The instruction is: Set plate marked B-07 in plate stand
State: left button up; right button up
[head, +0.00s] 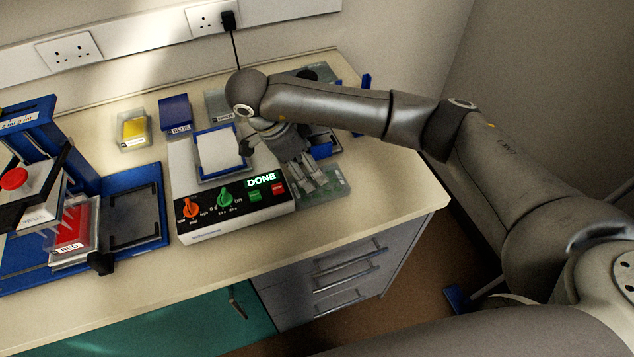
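My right gripper (310,180) reaches in from the right over the back right of the bench, fingers pointing down beside the shaker-like device. I cannot tell whether its fingers are open or shut, and no plate shows clearly in it. A white-topped plate (218,150) sits in a blue frame on the device, left of the gripper. Blue parts (322,150), perhaps of a stand, show partly behind my gripper and forearm. No B-07 marking is readable. My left gripper is not in view.
The device (240,218) has knobs and a lit DONE display. A blue press (135,185) with a RED-labelled tip box (72,232) stands left. Yellow (134,128) and BLUE-labelled (175,112) boxes stand behind. Blue uprights (366,82) stand back right.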

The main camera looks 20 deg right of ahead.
jog(key=shift+s+d+f, duration=0.25)
jog(key=shift+s+f, duration=0.05)
jog(key=shift+f, duration=0.3)
jog(key=shift+d+f, duration=0.2)
jog(key=shift+f, duration=0.15)
jog(key=shift+w+f, duration=0.2)
jog(key=shift+f, duration=0.1)
jog(key=shift+w+d+f+p, duration=0.15)
jog(key=shift+w+f+p, duration=0.05)
jog(key=shift+f+p, duration=0.15)
jog(key=x, duration=0.1)
jog(key=p+x, duration=0.2)
jog(key=x, duration=0.1)
jog(key=shift+s, duration=0.3)
jog(key=shift+w+f, duration=0.2)
jog(key=shift+f, duration=0.1)
jog(key=c, duration=1)
jog(key=shift+c, duration=0.2)
jog(key=shift+r, duration=0.15)
